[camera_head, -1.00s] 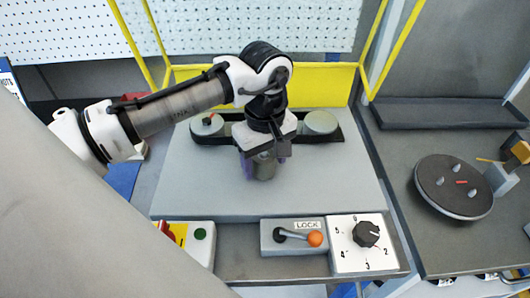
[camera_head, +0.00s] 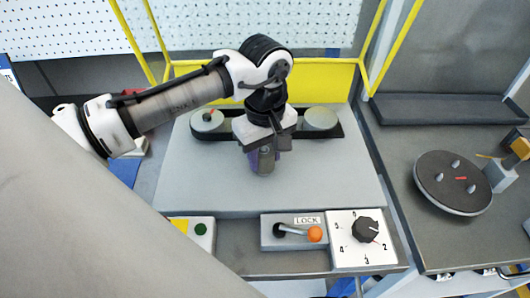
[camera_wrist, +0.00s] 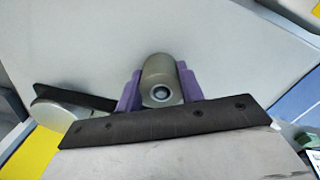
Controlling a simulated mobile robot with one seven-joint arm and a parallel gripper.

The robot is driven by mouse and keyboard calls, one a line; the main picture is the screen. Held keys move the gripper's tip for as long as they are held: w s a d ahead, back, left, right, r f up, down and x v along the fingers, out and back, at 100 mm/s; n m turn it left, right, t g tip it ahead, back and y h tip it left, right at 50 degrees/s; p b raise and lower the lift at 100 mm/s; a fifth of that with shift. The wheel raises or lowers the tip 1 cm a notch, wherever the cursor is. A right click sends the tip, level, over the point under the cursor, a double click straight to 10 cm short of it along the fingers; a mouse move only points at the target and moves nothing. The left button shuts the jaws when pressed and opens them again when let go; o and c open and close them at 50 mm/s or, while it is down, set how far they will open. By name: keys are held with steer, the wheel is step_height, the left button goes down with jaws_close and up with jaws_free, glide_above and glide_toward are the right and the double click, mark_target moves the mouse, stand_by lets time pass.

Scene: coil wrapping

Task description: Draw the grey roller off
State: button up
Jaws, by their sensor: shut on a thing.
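The grey roller (camera_wrist: 161,72) shows end-on in the wrist view, with a pale ring and a dark centre on its near end. The purple fingers of my gripper (camera_wrist: 160,88) press on its left and right sides. In the head view the roller (camera_head: 265,160) is a small grey cylinder below my gripper (camera_head: 264,157), over the middle of the grey work plate. My gripper is shut on it. I cannot tell whether its far end is clear of what carries it.
A dark belt (camera_head: 235,131) with pale end discs lies behind my gripper. In front are a lever box marked LOCK (camera_head: 293,232), a numbered dial (camera_head: 364,240) and a button box (camera_head: 200,232). A dark turntable (camera_head: 453,182) stands right. Yellow frame bars rise behind.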

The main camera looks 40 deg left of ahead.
steer(key=shift+r+p, duration=3.5)
steer(key=shift+r, duration=0.5)
